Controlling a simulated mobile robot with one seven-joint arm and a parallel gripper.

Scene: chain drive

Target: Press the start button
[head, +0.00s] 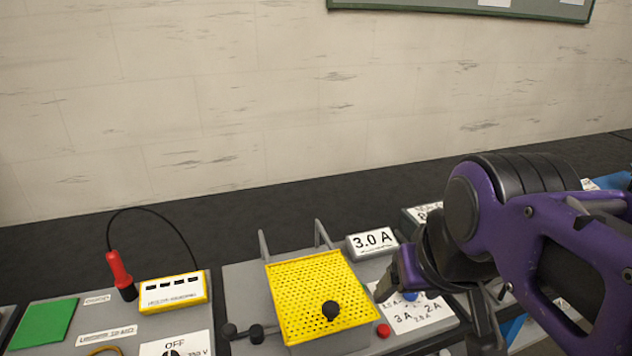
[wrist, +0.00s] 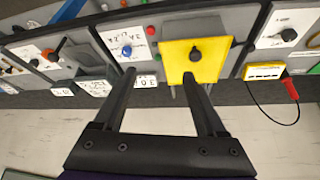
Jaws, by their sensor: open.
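In the wrist view a small green button (wrist: 157,57) and a red button (wrist: 151,30) sit on the grey panel between the yellow perforated cover and a blue knob (wrist: 127,51). No start label is readable on either. The red button (head: 383,330) also shows in the head view, right of the cover; I cannot make out the green one there. My gripper (wrist: 159,78) is open and empty, its fingers apart above the panel's back part. In the head view my gripper (head: 440,285) hangs over the right part of this panel, partly hiding its dial plate.
The yellow cover (head: 318,285) with a black knob stands beside my gripper. A "3.0 A" display (head: 372,242) is at the panel's back. Left are a yellow box (head: 175,292), a red plug (head: 119,270) with black cable, and a green plate (head: 44,325). A wall stands behind.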

